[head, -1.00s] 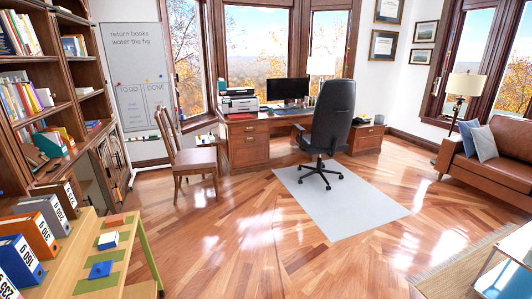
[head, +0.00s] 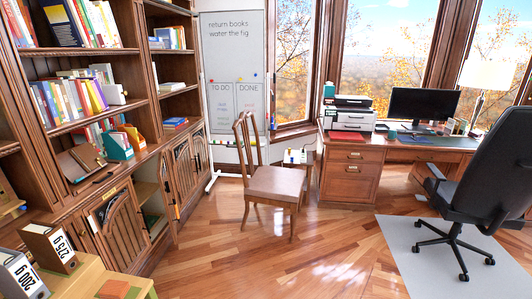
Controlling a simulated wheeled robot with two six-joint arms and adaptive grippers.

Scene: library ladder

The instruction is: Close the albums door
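No door in view carries a label I can read as albums. In the head view, the lower cabinets of the wooden bookcase stand at the left. One compartment (head: 148,192) there is open, with a pale shelf and dark and green items inside that are too small to tell. A slatted wooden door (head: 122,228) with an arched opening is at its left. A narrow wooden panel (head: 169,190), perhaps a door seen nearly edge-on, is at its right. Neither of my grippers is in view.
A wooden chair (head: 272,185) stands right of the cabinets, with clear floor (head: 215,240) between. A whiteboard (head: 235,90), a desk (head: 350,180) and an office chair (head: 485,180) are farther off.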

